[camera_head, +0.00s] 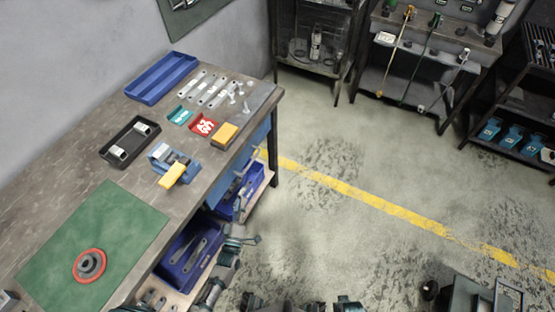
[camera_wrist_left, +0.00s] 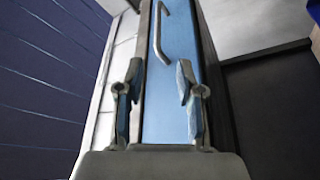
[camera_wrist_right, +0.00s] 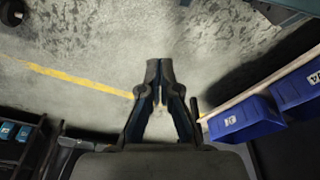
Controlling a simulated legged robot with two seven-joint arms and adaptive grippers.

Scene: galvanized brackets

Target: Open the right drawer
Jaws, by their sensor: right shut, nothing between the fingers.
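The workbench (camera_head: 110,165) has blue drawer fronts (camera_head: 259,138) along its side, above the lower shelf; the visible one looks flush with the bench. In the left wrist view a blue drawer front (camera_wrist_left: 182,120) with a curved metal handle (camera_wrist_left: 165,40) lies ahead. I cannot tell which drawer this is. My left gripper (camera_head: 247,240) is beside the bench. In its wrist view the left gripper (camera_wrist_left: 158,85) is open and empty, its fingers apart from the handle. My right gripper (camera_wrist_right: 159,66) is shut and empty above the floor, away from the drawers.
Blue bins (camera_head: 190,257) stand on the lower shelf; bins also show in the right wrist view (camera_wrist_right: 245,120). The bench top holds a blue tray (camera_head: 162,77), a black tray (camera_head: 117,155) and a green mat (camera_head: 130,220). Open floor with a yellow line (camera_head: 370,198) lies to the right.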

